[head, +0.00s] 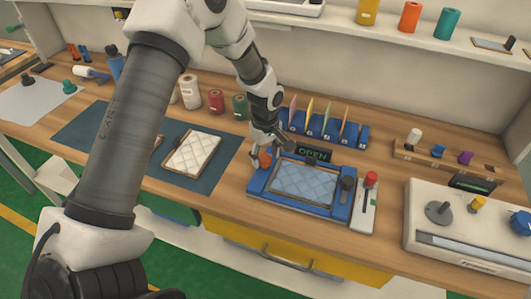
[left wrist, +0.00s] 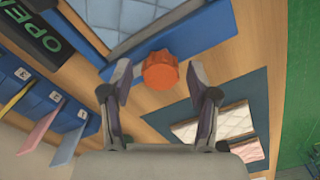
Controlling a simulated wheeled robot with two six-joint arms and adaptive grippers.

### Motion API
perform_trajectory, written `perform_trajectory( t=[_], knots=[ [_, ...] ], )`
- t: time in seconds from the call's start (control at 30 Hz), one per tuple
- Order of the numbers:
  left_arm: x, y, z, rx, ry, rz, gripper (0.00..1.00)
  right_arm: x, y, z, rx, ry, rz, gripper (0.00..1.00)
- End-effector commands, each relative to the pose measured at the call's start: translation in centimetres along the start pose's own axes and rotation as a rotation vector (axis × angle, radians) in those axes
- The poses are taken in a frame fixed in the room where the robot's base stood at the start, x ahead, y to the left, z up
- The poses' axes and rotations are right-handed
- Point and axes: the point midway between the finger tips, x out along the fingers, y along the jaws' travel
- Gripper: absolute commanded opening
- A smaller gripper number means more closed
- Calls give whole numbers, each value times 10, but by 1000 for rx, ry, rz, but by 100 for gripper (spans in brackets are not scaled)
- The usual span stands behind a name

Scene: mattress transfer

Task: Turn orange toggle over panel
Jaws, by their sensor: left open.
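The orange toggle (head: 265,160) is a ridged knob at the left end of the blue-framed panel (head: 258,182), which holds a quilted grey-blue pad (head: 305,184). In the left wrist view the toggle (left wrist: 161,70) lies between and just beyond the two fingertips. My left gripper (head: 262,161) is open around the toggle's place, with a finger on either side; I cannot tell whether it touches. It also shows in the left wrist view (left wrist: 161,84), with nothing held. A sign reading OPEN (head: 313,153) stands behind the panel. My right gripper is not in view.
A red-knobbed lever (head: 370,179) stands right of the panel. Colored dividers in a blue rack (head: 324,132) are behind it. A quilted piece (head: 193,153) lies on a dark mat (head: 85,130) at left. A white machine (head: 425,205) stands at right.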

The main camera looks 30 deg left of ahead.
Motion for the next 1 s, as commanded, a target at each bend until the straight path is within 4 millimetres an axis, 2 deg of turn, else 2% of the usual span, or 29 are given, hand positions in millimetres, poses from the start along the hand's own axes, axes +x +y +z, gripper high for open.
perform_trajectory(
  t=[0.17,0.2,0.33,0.73,1.0],
  knots=[
    [0,0,0,0,0,1,60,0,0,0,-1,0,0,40],
    [0,0,0,0,0,1,46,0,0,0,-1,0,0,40],
    [0,0,0,0,0,0,0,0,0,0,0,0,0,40],
    [0,0,0,27,-1,-1,0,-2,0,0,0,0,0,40],
    [-1,0,0,155,-1,-2,0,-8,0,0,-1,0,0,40]
  ],
)
